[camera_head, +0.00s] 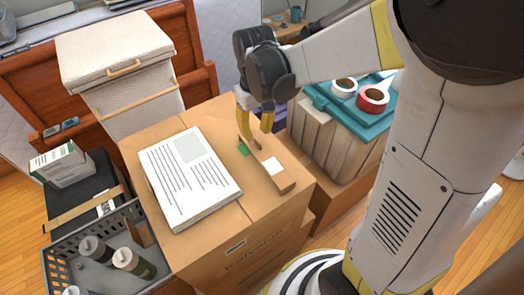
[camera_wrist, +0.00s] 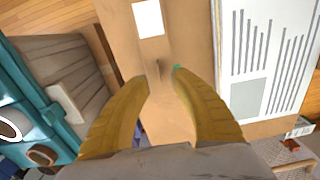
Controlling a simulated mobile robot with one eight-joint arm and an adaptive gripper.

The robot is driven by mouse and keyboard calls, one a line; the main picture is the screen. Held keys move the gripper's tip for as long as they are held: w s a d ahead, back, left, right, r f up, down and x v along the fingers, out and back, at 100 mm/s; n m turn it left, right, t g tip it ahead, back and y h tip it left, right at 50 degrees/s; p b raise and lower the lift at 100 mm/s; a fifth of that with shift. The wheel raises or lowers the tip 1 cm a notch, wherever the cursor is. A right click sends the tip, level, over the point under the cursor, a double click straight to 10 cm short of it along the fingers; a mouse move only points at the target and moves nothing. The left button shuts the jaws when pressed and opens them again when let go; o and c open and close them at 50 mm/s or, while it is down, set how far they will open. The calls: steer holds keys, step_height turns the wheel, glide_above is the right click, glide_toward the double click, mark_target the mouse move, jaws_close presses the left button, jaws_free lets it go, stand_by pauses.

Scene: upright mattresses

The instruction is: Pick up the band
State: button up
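A long, narrow brown bar (camera_head: 277,180) with a white patch lies on the cardboard box (camera_head: 222,246). It is the most band-like thing near my gripper; I cannot tell for sure that it is the band. My gripper (camera_head: 254,130), with yellow fingers, points down over the bar's far end. In the wrist view, the fingers (camera_wrist: 162,80) are apart, with brown surface and a small dark mark between them. The bar's white patch (camera_wrist: 148,18) shows ahead of them. A small green piece (camera_wrist: 176,68) is by the right fingertip. Whether the fingers touch the bar is unclear.
A paper stack (camera_head: 190,176) lies left of the bar on the same box. White and red tape rolls (camera_head: 373,98) sit on a teal-topped crate (camera_head: 322,102) at right. A grey basket (camera_head: 66,246) with bottles stands at left. A white lidded box (camera_head: 115,45) stands behind.

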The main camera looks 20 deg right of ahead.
mark_target(257, 141)
step_height(257, 141, down, 5)
steer(key=shift+r+b, duration=0.1)
steer(key=shift+b, duration=0.95)
steer(key=shift+r, duration=0.1)
jaws_close()
steer(key=shift+r, duration=0.1)
step_height(257, 141, up, 5)
steer(key=shift+f+p, duration=0.2)
steer(key=shift+p, duration=1.05)
steer(key=s+d+r+p, duration=0.3)
steer(key=s+d+r, duration=0.3)
steer(key=d, duration=0.4)
step_height(257, 141, up, 7)
steer(key=p, duration=0.6)
steer(key=shift+d+r, duration=0.15)
